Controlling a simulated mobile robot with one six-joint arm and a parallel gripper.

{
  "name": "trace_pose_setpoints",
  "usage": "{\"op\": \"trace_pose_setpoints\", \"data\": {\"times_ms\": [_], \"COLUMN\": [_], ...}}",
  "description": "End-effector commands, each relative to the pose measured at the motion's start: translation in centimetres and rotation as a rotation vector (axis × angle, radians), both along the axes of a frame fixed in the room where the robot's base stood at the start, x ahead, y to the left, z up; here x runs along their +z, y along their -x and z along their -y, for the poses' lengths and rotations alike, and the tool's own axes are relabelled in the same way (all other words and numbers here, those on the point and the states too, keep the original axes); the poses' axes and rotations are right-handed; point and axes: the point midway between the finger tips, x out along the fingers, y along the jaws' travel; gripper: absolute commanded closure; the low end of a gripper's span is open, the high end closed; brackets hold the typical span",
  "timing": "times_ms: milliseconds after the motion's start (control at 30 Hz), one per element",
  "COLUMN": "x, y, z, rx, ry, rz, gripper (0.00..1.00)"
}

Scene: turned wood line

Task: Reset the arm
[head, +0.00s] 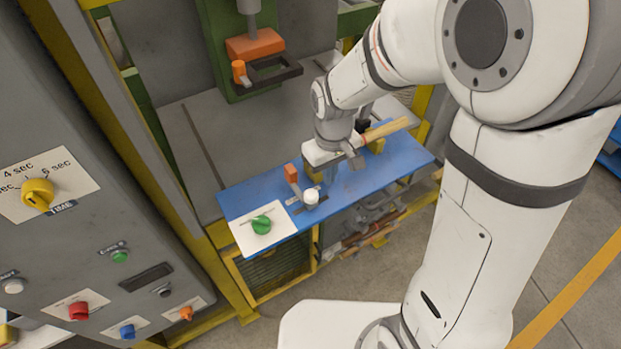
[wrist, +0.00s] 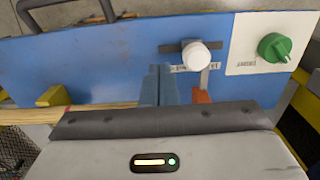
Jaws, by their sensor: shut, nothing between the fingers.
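My arm reaches down from the right in the head view. My gripper (head: 330,180) is over the blue panel (head: 375,182), with its fingers pointing down at it. In the wrist view the two blue-grey fingers (wrist: 158,82) are together with nothing between them. Beside them are a white round knob (head: 311,196) in a slot and an orange block (head: 291,172) on a grey lever. The white knob also shows in the wrist view (wrist: 195,55). I cannot tell whether the fingertips touch the panel.
A wooden rod (head: 386,130) rests on yellow supports behind my gripper. A green knob (head: 261,224) sits on a white plate at the panel's left end. A green press with an orange block (head: 254,45) stands behind. A grey control cabinet (head: 90,235) with several knobs is at the left.

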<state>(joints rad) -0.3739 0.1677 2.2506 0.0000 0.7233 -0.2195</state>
Motion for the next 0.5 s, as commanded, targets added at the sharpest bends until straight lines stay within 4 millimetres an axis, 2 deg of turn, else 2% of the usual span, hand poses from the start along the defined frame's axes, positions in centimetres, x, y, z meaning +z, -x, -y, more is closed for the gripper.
{"op": "trace_pose_setpoints", "data": {"times_ms": [200, 500], "x": [1.41, 1.40], "y": [-0.13, -0.14], "z": [0.17, 0.19], "rx": [0.000, 0.001], "ry": [0.000, 0.000], "rz": [0.000, 0.000], "gripper": [1.00, 1.00]}}
